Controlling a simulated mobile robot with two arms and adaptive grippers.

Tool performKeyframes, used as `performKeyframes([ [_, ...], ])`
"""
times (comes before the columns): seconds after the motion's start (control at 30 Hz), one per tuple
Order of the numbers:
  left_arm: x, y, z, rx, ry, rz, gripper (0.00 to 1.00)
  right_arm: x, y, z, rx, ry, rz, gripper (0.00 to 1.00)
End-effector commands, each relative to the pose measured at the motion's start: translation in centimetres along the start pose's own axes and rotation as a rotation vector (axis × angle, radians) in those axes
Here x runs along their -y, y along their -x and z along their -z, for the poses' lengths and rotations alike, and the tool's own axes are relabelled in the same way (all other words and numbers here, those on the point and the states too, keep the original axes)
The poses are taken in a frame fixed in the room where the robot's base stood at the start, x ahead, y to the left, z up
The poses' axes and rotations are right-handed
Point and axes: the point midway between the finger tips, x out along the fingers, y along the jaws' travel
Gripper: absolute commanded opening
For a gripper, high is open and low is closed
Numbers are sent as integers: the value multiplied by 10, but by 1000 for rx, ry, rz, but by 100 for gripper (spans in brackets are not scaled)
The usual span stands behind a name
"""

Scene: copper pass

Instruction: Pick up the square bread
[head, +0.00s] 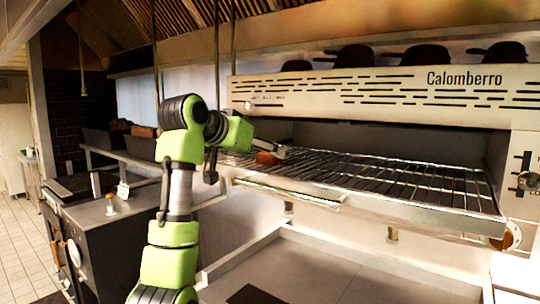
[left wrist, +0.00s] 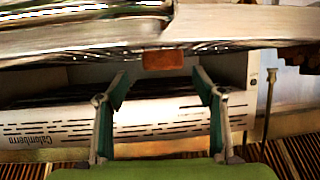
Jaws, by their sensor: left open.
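The square bread (head: 267,158) is a small brown block on the left end of the wire rack of the grill in the head view. In the left wrist view the bread (left wrist: 163,60) shows ahead, between the lines of the two fingers. My left gripper (left wrist: 160,80) is open, with its fingers spread wider than the bread and nothing visible held between them. In the head view the left gripper (head: 275,152) is at the bread, partly hidden by my green wrist. I cannot tell whether a finger touches it. My right gripper is not in view.
The wire rack (head: 400,186) sticks out below the Calomberro grill hood (head: 380,97) and is bare to the right. Several dark pans (head: 418,55) stand on the hood. A dark counter (head: 95,212) with small items stands at left.

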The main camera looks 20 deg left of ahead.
Motion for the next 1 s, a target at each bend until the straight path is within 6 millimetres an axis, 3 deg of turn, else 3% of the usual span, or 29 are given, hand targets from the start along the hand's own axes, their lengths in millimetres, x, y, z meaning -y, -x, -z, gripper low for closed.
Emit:
performKeyframes([
  [0.1, 3, -16, 1, 5, 3, -3, 62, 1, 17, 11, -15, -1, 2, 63],
  [0.3, 4, -40, -1, 2, 2, -2, 62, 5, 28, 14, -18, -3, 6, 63],
  [0.57, 5, -44, -3, 1, 0, -1, 62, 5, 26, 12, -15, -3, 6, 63],
  [0.73, 5, -44, -3, 1, 0, -1, 26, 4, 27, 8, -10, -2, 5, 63],
  [1.0, 5, -43, -3, 0, 0, -1, 25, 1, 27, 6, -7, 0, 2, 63],
])
